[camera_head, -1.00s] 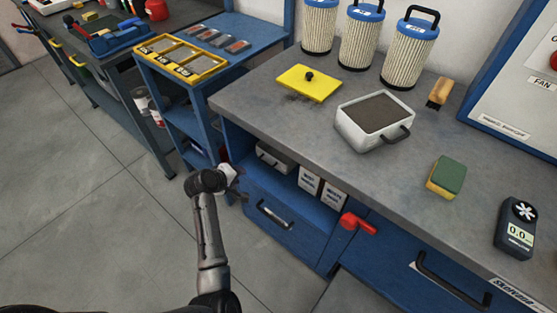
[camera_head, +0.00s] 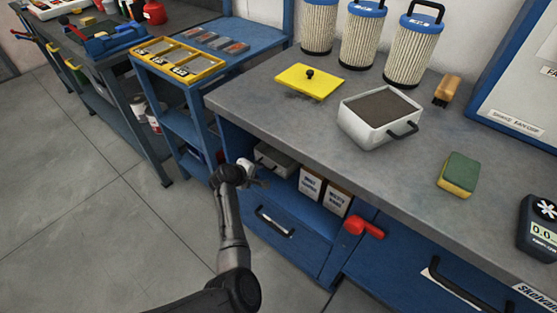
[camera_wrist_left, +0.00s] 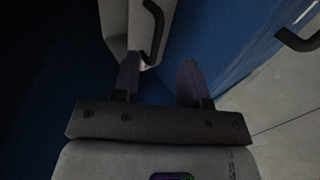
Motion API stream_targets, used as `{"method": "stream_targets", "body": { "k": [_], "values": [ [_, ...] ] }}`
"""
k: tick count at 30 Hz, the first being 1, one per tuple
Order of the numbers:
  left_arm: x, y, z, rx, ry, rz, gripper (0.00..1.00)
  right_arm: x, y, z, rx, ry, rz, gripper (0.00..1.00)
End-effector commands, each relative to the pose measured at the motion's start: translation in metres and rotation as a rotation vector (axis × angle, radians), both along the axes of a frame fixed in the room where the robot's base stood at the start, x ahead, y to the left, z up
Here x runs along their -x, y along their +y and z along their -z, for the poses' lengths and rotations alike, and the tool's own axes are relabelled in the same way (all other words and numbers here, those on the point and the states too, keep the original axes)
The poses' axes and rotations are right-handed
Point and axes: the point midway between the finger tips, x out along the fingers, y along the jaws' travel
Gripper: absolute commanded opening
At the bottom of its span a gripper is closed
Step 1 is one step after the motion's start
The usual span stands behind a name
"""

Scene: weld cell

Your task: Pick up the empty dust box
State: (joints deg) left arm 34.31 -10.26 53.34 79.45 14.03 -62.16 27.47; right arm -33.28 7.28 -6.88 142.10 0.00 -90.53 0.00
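A pale grey box with a dark handle, the empty dust box (camera_head: 275,160), stands on the shelf under the bench; its inside is hidden from me. In the left wrist view, its pale wall (camera_wrist_left: 114,22) and black handle lie just beyond the fingers. My left gripper (camera_head: 258,178) is at the shelf opening, in front of the box; in the left wrist view its fingers (camera_wrist_left: 159,80) are apart with nothing clearly between them. The handle's lower end is near the left finger; I cannot tell whether they touch. My right gripper is not in view.
A similar box (camera_head: 366,130) full of dark dust is on the bench (camera_head: 300,125), beside a yellow lid (camera_head: 309,81). White cartons (camera_head: 324,190) stand right of the shelf box. A red handle (camera_head: 362,227) and a drawer handle (camera_head: 274,222) stick out from the bench front.

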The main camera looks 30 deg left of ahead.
Motion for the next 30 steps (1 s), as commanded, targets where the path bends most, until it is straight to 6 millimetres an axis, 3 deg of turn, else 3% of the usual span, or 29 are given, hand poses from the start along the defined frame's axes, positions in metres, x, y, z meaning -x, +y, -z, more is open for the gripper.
{"method": "stream_targets", "body": {
  "k": [10,23,30],
  "values": [
    [-0.034,-0.001,0.022,0.001,0.000,0.001,0.40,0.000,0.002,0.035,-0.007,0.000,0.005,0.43],
    [-0.042,-0.001,0.025,-0.001,0.000,-0.001,0.40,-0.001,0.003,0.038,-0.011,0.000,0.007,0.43],
    [-0.042,-0.001,0.025,0.000,0.000,0.000,0.17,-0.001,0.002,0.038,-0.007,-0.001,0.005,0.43]
  ]
}}
